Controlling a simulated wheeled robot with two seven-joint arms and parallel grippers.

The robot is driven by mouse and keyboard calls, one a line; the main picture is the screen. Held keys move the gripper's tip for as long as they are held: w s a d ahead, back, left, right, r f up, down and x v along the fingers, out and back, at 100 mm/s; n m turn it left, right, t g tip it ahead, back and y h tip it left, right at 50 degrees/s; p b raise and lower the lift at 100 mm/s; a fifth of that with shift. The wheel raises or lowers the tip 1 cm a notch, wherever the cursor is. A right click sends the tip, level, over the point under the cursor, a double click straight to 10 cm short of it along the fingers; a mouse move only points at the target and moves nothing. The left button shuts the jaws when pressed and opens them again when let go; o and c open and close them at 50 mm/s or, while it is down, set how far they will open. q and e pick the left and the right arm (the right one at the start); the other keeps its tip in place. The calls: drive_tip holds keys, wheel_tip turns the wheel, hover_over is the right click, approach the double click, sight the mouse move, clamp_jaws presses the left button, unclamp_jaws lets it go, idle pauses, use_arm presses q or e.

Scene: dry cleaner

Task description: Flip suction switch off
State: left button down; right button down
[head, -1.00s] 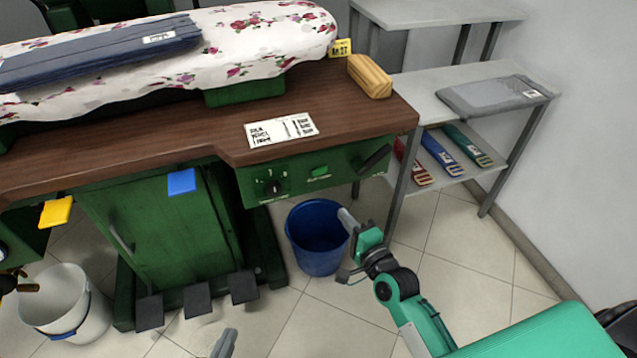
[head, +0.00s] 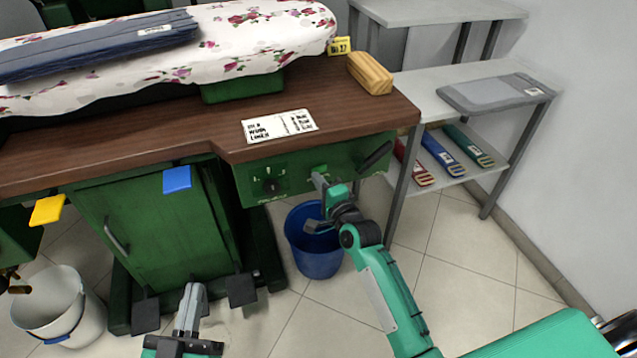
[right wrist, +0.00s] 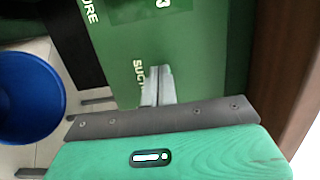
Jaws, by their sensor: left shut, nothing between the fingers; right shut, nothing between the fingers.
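The green control panel (head: 296,172) sits under the front edge of the brown tabletop. The small green suction switch (head: 319,169) is right of the black dial (head: 271,187). My right gripper (head: 319,180) is shut and empty, its tips at the panel by the switch. In the right wrist view the shut fingers (right wrist: 158,84) point at the panel beside a partly hidden "SUCTI" label (right wrist: 138,77); the switch is hidden behind them, so contact and its position cannot be told. My left gripper (head: 193,292) is shut and empty, low before the pedals.
A black lever (head: 376,156) sticks out right of the switch. A blue bucket (head: 318,262) stands below the panel. Black pedals (head: 241,290) are on the floor, with a white bucket (head: 66,312) at left. A grey shelf (head: 430,102) stands right.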

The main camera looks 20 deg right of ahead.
use_arm(q)
drive_tip(key=shift+r, duration=0.2)
use_arm(e)
drive_tip(key=shift+w, duration=0.1)
drive_tip(key=shift+w+a+p, duration=0.15)
drive_tip(key=shift+w+p, duration=0.1)
drive_tip(key=shift+p, duration=0.1)
use_arm(q)
drive_tip(key=f, duration=0.1)
drive_tip(key=f+g, duration=0.1)
drive_tip(key=f, duration=0.1)
drive_tip(key=shift+s+d+g, duration=0.3)
drive_tip(key=shift+d, duration=0.05)
